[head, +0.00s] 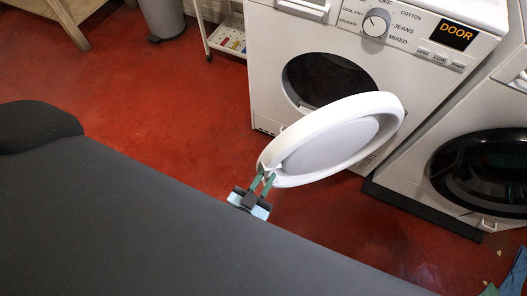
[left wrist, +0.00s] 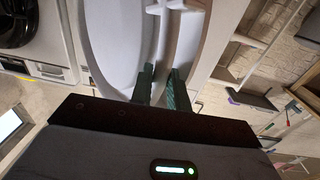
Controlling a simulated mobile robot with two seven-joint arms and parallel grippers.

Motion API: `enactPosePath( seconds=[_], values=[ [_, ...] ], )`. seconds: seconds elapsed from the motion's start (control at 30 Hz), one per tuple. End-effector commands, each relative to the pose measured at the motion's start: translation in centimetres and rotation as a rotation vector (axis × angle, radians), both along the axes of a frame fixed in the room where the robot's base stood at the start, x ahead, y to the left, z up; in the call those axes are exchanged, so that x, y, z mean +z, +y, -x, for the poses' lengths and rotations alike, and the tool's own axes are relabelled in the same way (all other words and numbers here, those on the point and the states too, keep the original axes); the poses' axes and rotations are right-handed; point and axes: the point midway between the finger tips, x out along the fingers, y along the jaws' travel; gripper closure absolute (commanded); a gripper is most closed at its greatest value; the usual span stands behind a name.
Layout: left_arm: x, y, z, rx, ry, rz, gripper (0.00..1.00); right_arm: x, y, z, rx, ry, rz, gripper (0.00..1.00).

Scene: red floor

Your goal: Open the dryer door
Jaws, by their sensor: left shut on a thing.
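The dryer (head: 275,60) is a white machine at the upper middle of the head view. Its display reads DOOR. Its round white door (head: 335,140) stands swung open, away from the dark drum opening (head: 318,82). My left gripper (head: 266,178) is at the near edge of the door, its green fingers shut on the rim. In the left wrist view the two green fingers (left wrist: 159,90) grip the edge of the white door (left wrist: 112,45).
A second white machine with a black round door (head: 482,172) stands to the right. A white trolley (head: 228,38) and a grey bin (head: 162,18) are at the back. A wooden table (head: 68,12) is at upper left. Red floor (head: 150,110) between is clear.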

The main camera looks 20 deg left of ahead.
Motion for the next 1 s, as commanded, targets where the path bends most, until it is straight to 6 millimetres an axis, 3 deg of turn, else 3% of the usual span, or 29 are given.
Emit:
enactPosePath(
  seconds=[0.03,0.4,0.43,0.57,1.0],
  values=[
    [0.65,-1.15,-0.48,-0.017,-0.01,0.006,1.0,0.03,0.0,-0.03,-0.001,-0.001,-0.001,0.64],
    [0.69,-1.16,-0.49,-0.017,-0.011,0.006,1.0,0.09,-0.02,-0.47,-0.002,-0.009,0.0,0.64],
    [0.7,-1.16,-0.49,-0.017,-0.011,0.006,0.79,0.09,-0.01,-0.55,-0.002,-0.011,0.0,0.64],
    [0.76,-1.14,-0.51,-0.016,-0.013,0.007,0.62,0.12,-0.02,-0.85,-0.002,-0.016,0.0,0.64],
    [0.93,-0.9,-0.52,-0.011,-0.022,0.006,0.61,0.12,-0.05,-0.7,-0.003,-0.013,0.001,0.64]
  ],
)
